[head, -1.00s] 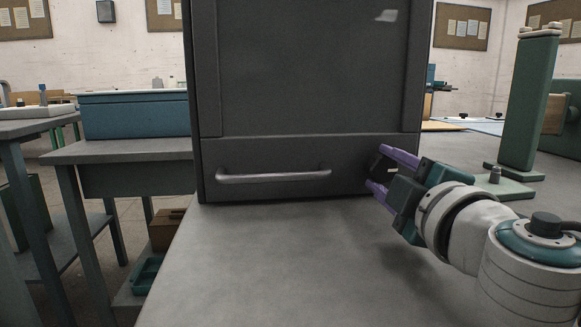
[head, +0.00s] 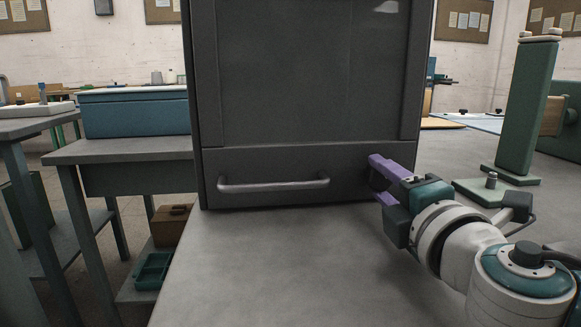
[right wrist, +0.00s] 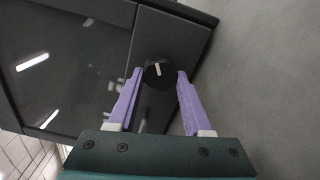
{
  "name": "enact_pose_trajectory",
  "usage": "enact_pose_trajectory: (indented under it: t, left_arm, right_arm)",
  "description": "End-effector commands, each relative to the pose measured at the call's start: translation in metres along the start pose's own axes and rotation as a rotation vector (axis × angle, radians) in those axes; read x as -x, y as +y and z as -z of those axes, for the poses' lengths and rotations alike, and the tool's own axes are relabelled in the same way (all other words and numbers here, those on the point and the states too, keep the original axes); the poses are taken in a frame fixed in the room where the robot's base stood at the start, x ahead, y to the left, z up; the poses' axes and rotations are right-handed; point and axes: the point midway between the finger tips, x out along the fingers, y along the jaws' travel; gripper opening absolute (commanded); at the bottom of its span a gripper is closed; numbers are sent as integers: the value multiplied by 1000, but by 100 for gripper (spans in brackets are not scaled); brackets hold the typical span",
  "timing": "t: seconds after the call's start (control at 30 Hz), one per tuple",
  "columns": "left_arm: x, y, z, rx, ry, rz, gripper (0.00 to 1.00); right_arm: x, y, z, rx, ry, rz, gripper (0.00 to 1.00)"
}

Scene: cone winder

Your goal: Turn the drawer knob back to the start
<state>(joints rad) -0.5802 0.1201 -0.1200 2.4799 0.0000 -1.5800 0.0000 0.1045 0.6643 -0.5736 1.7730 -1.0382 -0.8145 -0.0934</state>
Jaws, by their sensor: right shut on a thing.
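The drawer knob (right wrist: 158,73) is a round black knob with a white pointer line, on the dark front panel of the cabinet (head: 310,75). In the right wrist view it sits between the two purple fingertips of my right gripper (right wrist: 160,74), and the pointer line leans slightly off straight. My right gripper (head: 377,180) is shut on the knob at the right end of the drawer front. In the head view the fingers largely hide the knob. The drawer handle (head: 272,185) is a grey bar left of the gripper. The drawer front looks flush with the cabinet. My left gripper is out of view.
The grey worktop (head: 270,265) in front of the cabinet is clear. A green post on a base (head: 525,110) stands at the right, behind my right arm. A blue box (head: 133,113) sits on a side table at the left.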

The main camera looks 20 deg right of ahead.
Motion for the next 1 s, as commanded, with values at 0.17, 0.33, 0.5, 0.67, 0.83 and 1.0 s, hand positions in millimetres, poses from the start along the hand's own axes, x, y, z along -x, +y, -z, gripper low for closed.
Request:
enact_pose_trajectory:
  t: [0.17, 0.33, 0.5, 0.67, 0.83, 1.0]
  left_arm:
    - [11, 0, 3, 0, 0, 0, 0]
    - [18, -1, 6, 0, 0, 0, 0]
    - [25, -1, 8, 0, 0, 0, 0]
    - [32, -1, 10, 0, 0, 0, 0]
    - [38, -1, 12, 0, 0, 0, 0]
    - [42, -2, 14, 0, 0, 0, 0]
  right_arm:
    - [0, 0, -1, 166, -1, 4, 0]
    - [0, 0, -1, 328, 0, 4, 0]
    - [0, -1, -1, 490, 0, 4, 0]
    - [0, -1, -1, 639, 0, 3, 0]
    - [0, -2, -2, 780, 0, 3, 0]
    - [0, -3, -2, 890, 1, 3, 0]
